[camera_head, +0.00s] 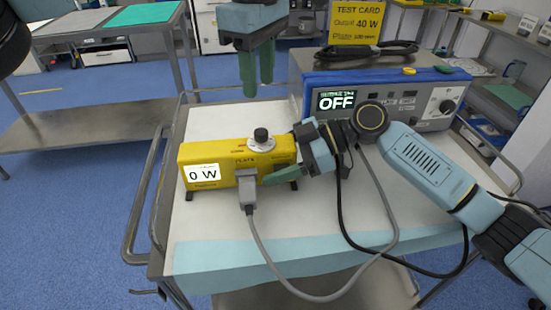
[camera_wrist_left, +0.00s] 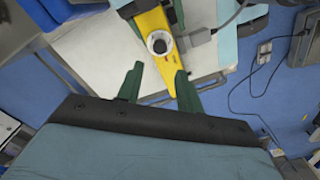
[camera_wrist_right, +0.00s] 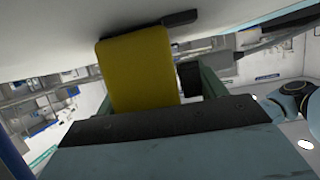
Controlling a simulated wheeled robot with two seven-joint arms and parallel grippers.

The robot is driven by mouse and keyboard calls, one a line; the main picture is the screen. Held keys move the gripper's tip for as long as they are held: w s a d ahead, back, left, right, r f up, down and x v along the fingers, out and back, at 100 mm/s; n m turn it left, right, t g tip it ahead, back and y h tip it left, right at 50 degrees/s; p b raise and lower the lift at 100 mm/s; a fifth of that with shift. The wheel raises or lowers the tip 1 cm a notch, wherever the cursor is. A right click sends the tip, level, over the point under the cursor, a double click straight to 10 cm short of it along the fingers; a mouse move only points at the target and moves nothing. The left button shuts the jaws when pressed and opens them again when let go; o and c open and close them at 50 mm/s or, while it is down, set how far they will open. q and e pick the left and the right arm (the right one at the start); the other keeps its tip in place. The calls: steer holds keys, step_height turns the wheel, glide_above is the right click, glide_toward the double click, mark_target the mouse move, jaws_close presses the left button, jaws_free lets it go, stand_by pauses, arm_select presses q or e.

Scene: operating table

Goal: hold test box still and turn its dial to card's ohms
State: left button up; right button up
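The yellow test box (camera_head: 215,155) stands on the white cart top; its display (camera_head: 202,175) reads "0 W". Its black dial (camera_head: 261,135) sits on a white scale on top, also seen in the left wrist view (camera_wrist_left: 160,46). A grey plug is in its front. The test card (camera_head: 356,22) reads "Output 40 W"; its ohms line is too small to read. My left gripper (camera_head: 257,85) is open and empty, above and behind the dial. My right gripper (camera_head: 284,174) is at the box's right end, one finger along its front; the other is hidden, and firm contact is unclear.
A black handpiece lies on top. A grey cable (camera_head: 262,245) and a black cable loop over the cart's front right. The cart top left of the box is clear.

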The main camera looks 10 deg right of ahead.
mark_target(261, 131)
arm_select(q)
steer(key=shift+o, duration=0.4)
arm_select(e)
steer(key=c, duration=0.7)
arm_select(q)
steer(key=shift+o, duration=0.7)
steer(key=shift+r, duration=0.15)
step_height(261, 131, down, 10)
steer(key=shift+f, duration=0.1)
steer(key=c, duration=1)
